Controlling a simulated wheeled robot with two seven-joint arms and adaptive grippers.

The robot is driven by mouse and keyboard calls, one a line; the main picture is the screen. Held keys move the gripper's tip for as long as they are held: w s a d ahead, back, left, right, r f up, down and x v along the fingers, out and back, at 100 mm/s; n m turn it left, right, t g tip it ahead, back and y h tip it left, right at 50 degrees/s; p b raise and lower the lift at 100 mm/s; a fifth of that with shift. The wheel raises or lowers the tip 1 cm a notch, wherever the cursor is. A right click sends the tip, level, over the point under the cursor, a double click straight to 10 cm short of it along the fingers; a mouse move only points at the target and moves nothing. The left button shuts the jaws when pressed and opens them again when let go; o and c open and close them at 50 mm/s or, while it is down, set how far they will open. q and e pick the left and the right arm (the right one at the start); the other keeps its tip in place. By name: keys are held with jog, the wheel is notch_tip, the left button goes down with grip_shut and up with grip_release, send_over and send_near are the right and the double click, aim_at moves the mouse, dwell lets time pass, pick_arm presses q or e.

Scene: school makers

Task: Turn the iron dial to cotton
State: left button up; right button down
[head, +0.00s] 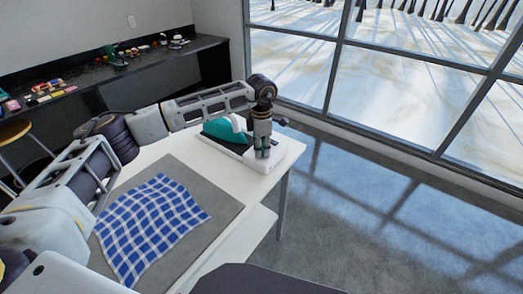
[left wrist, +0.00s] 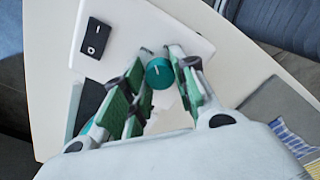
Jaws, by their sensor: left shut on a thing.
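The teal and white iron (head: 217,130) stands on a white base (head: 283,160) at the far right corner of the white table. My left gripper (head: 262,151) reaches down over the base, beside the iron. In the left wrist view the round teal dial (left wrist: 159,73) with a pale pointer line lies between my left gripper's (left wrist: 159,66) fingertips. The left gripper is shut on the dial. The fingers hide part of the base, and no dial markings can be read. My right gripper is out of view.
A blue checked cloth (head: 155,222) lies on a grey mat (head: 215,196) on the white table (head: 259,213). A black panel with a small switch (left wrist: 95,37) is on the base. A dark counter (head: 90,68) with small items runs along the wall. Floor on the right is clear.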

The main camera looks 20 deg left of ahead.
pick_arm(q)
jog(key=shift+m+b, duration=0.45)
jog(key=shift+m, duration=1.05)
jog(key=m+b, duration=0.1)
jog(key=m, duration=0.2)
jog(key=shift+m+b, duration=0.45)
jog(key=shift+m, duration=0.75)
jog(key=shift+r+m, duration=0.1)
jog(key=shift+m, duration=0.4)
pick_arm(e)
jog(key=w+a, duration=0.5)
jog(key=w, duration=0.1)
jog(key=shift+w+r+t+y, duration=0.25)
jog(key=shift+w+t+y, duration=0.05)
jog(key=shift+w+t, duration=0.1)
pick_arm(q)
jog(key=o, duration=0.7)
jog(key=shift+c, duration=0.2)
jog(key=o, duration=0.4)
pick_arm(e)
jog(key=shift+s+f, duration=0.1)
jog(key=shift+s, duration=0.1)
